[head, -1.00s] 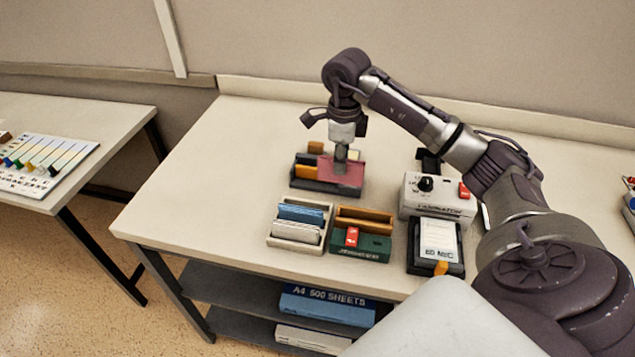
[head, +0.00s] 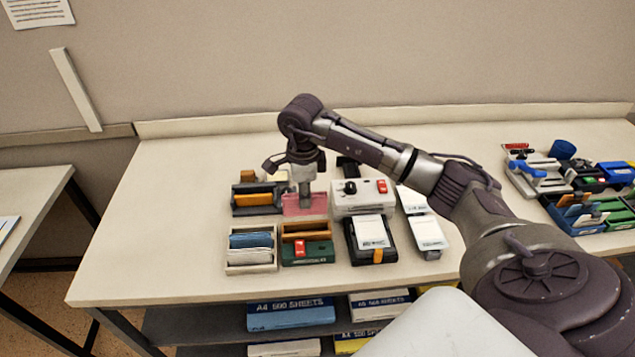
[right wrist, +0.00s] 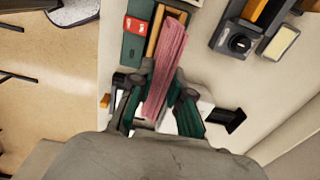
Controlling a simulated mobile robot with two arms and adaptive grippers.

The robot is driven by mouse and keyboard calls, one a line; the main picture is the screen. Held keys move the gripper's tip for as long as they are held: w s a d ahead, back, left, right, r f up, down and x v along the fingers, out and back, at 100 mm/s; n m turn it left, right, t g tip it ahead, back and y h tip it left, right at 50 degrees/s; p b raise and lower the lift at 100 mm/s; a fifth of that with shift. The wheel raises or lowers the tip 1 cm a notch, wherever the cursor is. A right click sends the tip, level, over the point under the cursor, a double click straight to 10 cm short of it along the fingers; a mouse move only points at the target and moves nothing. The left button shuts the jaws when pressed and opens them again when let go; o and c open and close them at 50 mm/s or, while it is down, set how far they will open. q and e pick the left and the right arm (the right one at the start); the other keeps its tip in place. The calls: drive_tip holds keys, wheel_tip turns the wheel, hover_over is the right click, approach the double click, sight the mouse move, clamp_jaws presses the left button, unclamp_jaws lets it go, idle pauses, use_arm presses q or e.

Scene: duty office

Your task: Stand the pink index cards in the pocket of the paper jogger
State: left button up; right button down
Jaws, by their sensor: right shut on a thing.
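The pink index cards (head: 308,205) are gripped by my right gripper (head: 304,188), just behind the paper jogger in the head view. In the right wrist view the pink cards (right wrist: 168,55) stick out as a thin edge-on stack between the fingers of my right gripper (right wrist: 163,78). The paper jogger (head: 318,256) is a green base with a red switch and a wooden pocket (head: 292,229). In the right wrist view the cards partly cover the wooden pocket (right wrist: 154,30); whether they touch it I cannot tell. My left gripper is out of view.
A dark tray (head: 240,211) with orange cards stands left of the pink cards. A white box of blue and white cards (head: 251,269) stands left of the jogger. A white laminator (head: 350,208) and a black device (head: 372,257) crowd the right. The left of the table is clear.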

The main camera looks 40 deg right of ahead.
drive_tip(key=shift+w+d+f, duration=0.1)
drive_tip(key=shift+f, duration=0.2)
drive_tip(key=shift+w+d+f+b, duration=0.15)
drive_tip(key=shift+f+b, duration=0.25)
drive_tip(key=shift+f, duration=0.45)
drive_tip(key=shift+f+b, duration=0.95)
drive_tip(key=shift+f, duration=0.3)
drive_tip(key=shift+f+b, duration=0.75)
drive_tip(key=shift+f, duration=0.65)
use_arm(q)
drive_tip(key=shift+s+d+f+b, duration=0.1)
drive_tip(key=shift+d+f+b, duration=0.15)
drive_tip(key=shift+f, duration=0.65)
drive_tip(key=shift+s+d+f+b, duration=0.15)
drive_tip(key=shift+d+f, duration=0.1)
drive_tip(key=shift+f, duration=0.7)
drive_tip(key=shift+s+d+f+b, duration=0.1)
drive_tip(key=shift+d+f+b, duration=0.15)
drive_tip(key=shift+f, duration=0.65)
use_arm(e)
drive_tip(key=shift+f, duration=0.6)
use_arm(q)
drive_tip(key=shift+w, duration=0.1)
